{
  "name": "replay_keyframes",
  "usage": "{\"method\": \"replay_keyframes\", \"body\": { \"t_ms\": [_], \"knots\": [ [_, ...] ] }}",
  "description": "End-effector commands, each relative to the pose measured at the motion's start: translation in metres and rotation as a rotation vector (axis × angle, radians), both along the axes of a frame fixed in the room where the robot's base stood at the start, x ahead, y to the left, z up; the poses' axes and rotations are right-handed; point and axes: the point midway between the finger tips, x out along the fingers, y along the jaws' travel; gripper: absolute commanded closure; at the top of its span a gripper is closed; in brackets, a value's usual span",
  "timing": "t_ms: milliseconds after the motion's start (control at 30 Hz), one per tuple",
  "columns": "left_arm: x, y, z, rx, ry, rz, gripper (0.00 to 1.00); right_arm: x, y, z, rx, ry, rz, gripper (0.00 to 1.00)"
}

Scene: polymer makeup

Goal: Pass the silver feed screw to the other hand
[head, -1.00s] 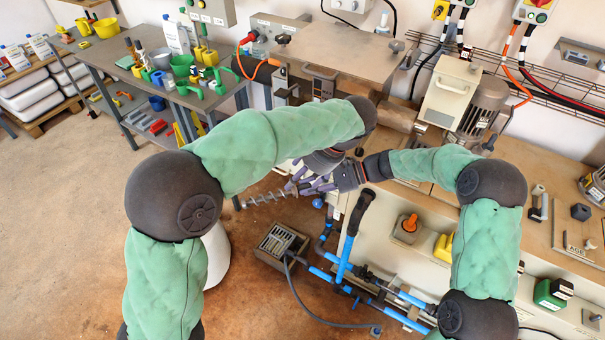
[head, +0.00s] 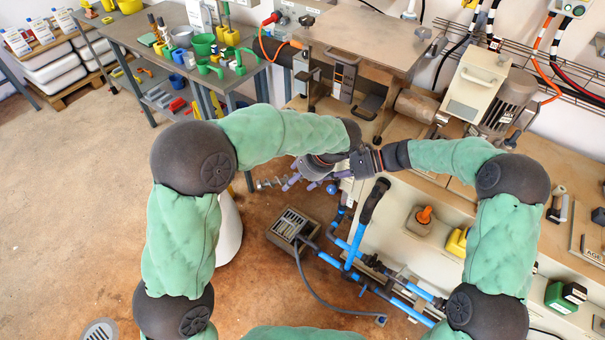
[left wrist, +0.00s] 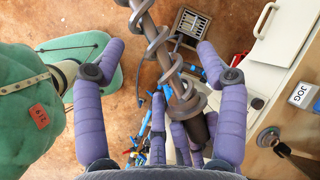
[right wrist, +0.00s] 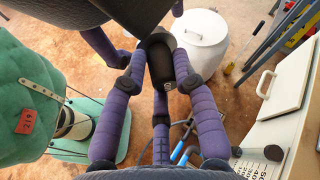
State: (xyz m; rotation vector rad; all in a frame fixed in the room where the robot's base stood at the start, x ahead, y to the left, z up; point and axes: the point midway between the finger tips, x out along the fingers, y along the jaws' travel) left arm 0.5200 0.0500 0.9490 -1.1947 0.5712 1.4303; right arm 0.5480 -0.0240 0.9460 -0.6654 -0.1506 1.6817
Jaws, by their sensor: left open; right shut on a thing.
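The silver feed screw (head: 270,183) sticks out to the left of my grippers in the head view, its other end hidden. In the left wrist view its spiral (left wrist: 160,45) runs between the spread purple fingers of my left gripper (left wrist: 161,55), which is open around it. I cannot tell whether those fingers touch it. My right gripper (right wrist: 160,72) is shut on the screw's dark shaft end (right wrist: 160,62). In the head view the left gripper (head: 292,183) and right gripper (head: 342,174) are close together, partly covering each other.
Below the grippers are a grey slotted box (head: 290,226) on the floor and blue pipes (head: 355,245). The machine bench (head: 420,195) stands on the right. A white drum (right wrist: 200,40) stands on the floor. A tool table (head: 150,45) is at the back left.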

Motion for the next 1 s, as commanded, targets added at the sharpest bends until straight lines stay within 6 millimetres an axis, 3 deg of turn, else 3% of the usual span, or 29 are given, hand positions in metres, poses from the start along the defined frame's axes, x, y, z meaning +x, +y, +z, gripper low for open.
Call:
{"method": "replay_keyframes", "body": {
  "t_ms": [267,500,567,600,667,1000],
  "knots": [
    [0.0001,0.0006,-0.001,0.0,0.0,0.0,0.27,0.0002,0.0,0.0005,0.001,0.0,-0.001,1.0],
    [0.0001,0.0005,-0.0009,0.0,0.0,-0.001,0.92,0.0002,0.0,0.0005,0.001,-0.001,0.0,1.0],
    [0.0,0.0005,-0.0009,0.0,0.0,-0.001,0.93,0.0002,0.0,0.0006,0.001,-0.001,0.0,1.0],
    [0.0002,0.0006,-0.0006,0.0,-0.001,0.0,0.94,0.0002,0.0,0.0006,0.001,-0.001,0.0,0.6],
    [0.0001,0.0005,-0.0006,0.0,0.0,-0.001,1.0,0.0003,0.0,0.0005,0.001,-0.001,0.0,0.44],
    [0.0002,0.0008,-0.0007,0.001,-0.001,0.0,1.0,0.0,-0.0001,0.0005,0.001,-0.001,0.001,0.44]
  ]
}}
